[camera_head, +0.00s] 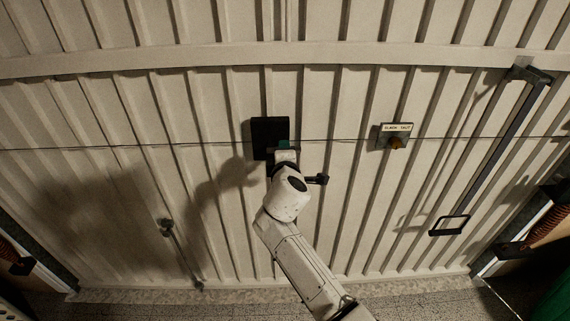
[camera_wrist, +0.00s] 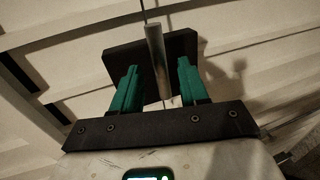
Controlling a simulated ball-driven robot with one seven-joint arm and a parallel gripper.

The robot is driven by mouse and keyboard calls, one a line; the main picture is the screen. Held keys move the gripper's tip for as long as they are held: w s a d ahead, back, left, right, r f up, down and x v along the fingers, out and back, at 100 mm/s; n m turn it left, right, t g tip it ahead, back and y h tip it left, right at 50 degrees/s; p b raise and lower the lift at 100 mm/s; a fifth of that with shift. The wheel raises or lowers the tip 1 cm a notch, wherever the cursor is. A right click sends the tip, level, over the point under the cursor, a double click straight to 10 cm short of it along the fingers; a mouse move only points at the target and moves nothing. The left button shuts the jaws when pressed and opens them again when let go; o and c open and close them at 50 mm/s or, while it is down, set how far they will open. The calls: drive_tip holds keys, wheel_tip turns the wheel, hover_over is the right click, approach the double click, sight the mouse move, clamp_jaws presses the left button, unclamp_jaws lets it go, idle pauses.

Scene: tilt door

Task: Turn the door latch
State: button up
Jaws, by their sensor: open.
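The door latch shows in the wrist view as a grey bar (camera_wrist: 155,48) standing out from a dark square plate (camera_wrist: 183,46). In the head view the dark plate (camera_head: 266,130) sits on the ribbed door (camera_head: 225,110) near the middle, and my arm hides the latch bar. My gripper (camera_wrist: 158,70) has two green fingers and is open. The bar lies between the fingers, with a visible gap on each side. In the head view my gripper (camera_head: 284,146) is in front of the plate's lower right part.
A sign with an orange-brown knob (camera_head: 396,141) is on the door to the right. A long dark bar with a looped end (camera_head: 490,150) hangs farther right. A thin rod (camera_head: 181,255) is at the lower left. A thin cable (camera_head: 340,141) crosses the door.

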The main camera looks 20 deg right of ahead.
drive_tip(key=v, duration=0.9)
drive_tip(key=shift+f, duration=0.1)
drive_tip(key=s+d+f+m+g, duration=0.4)
drive_tip(key=s+d+f+m, duration=0.15)
drive_tip(key=s+f, duration=0.45)
drive_tip(key=s+d+f+m+g+y, duration=0.1)
drive_tip(key=s+f+m+g, duration=0.2)
drive_tip(key=s, duration=0.7)
drive_tip(key=s+f+m+g+y, duration=0.2)
drive_tip(key=s+f+m+g, duration=0.1)
drive_tip(key=s, duration=0.8)
drive_tip(key=s+d+f+m+g+y, duration=0.1)
drive_tip(key=s+f+m+g, duration=0.2)
drive_tip(key=s, duration=0.8)
drive_tip(key=shift+s+d+f+m, duration=0.25)
drive_tip(key=shift+d+f+m, duration=0.1)
drive_tip(key=shift+f, duration=0.15)
